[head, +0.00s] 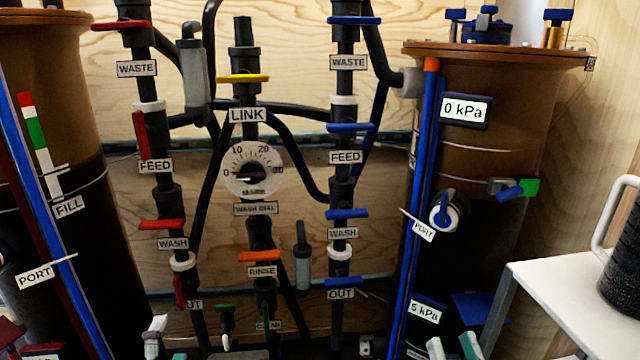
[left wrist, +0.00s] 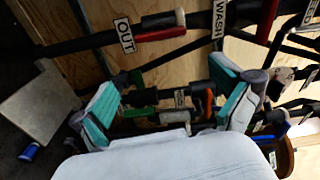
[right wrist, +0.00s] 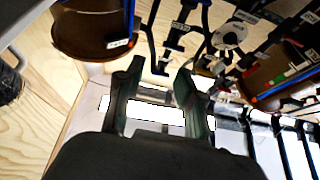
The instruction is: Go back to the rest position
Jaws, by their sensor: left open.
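My left gripper (head: 190,338) shows only by its fingertips at the bottom left of the head view, in front of the lower pipes. In the left wrist view its teal-padded fingers (left wrist: 170,102) are spread wide, with nothing between them. My right gripper (head: 453,346) shows by two fingertips at the bottom right of the head view, in front of the right filter tank (head: 475,230). In the right wrist view its fingers (right wrist: 157,98) stand apart and hold nothing. Both arms are mostly out of the head view.
A left tank (head: 50,110) and pipes with coloured valve handles stand before a plywood wall. The LINK valve handle (head: 243,78) is yellow, above a round dial (head: 252,172). A white table (head: 575,290) with a dark mug (head: 622,265) stands at the right, near my right gripper.

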